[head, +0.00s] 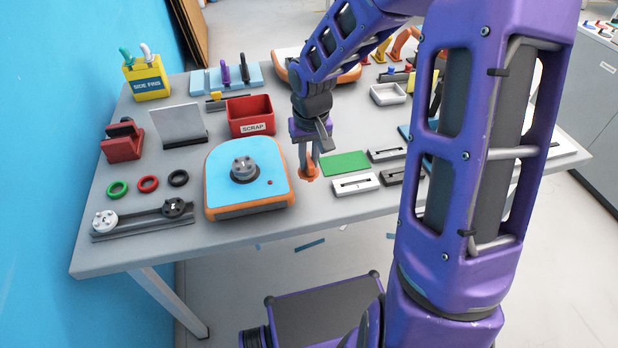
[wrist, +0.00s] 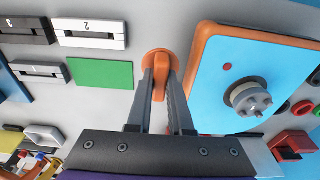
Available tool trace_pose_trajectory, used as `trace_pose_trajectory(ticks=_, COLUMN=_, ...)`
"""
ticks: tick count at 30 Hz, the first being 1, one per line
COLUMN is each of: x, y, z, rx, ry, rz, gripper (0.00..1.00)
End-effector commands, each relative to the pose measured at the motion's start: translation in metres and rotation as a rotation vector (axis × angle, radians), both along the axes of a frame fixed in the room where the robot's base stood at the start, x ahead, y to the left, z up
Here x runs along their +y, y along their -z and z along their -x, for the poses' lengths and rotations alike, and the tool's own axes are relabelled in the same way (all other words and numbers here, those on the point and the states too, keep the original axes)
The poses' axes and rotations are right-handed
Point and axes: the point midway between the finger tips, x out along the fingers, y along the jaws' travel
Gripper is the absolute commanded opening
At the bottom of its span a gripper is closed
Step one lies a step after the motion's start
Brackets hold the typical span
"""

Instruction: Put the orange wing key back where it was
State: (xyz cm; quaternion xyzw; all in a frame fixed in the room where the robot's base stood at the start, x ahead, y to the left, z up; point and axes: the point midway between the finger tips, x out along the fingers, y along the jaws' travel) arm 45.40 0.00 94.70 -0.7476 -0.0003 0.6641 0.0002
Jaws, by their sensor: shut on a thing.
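The orange wing key (wrist: 160,70) has a round base and an upright fin. It stands between the fingers of my gripper (wrist: 162,92) in the wrist view, and the fingers are shut on the fin. In the head view my gripper (head: 309,160) is low over the table, with the orange key (head: 308,174) at its tips. The key is between the blue-topped orange board (head: 270,170) and the green pad (head: 345,162). The board carries a grey round valve (head: 243,168). I cannot tell whether the key's base touches the table.
White and dark slotted blocks (head: 355,184) lie right of the key. A red SCRAP bin (head: 250,127) stands behind the board. The table's front edge is close.

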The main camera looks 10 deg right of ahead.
Motion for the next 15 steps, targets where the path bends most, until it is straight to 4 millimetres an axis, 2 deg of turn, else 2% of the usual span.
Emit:
trace_pose_trajectory(ticks=1, x=0.0, y=0.008, z=0.0, rx=0.001, ry=-0.002, rz=0.0, gripper=0.0)
trace_pose_trajectory(ticks=7, x=0.0, y=0.023, z=0.0, rx=0.001, ry=-0.001, rz=0.001, gripper=0.0)
trace_pose_trajectory(ticks=12, x=0.0, y=0.047, z=0.0, rx=0.001, ry=-0.001, rz=0.0, gripper=0.0)
trace_pose_trajectory(ticks=15, x=0.0, y=0.05, z=0.0, rx=0.0, ry=-0.001, rz=0.0, gripper=0.0)
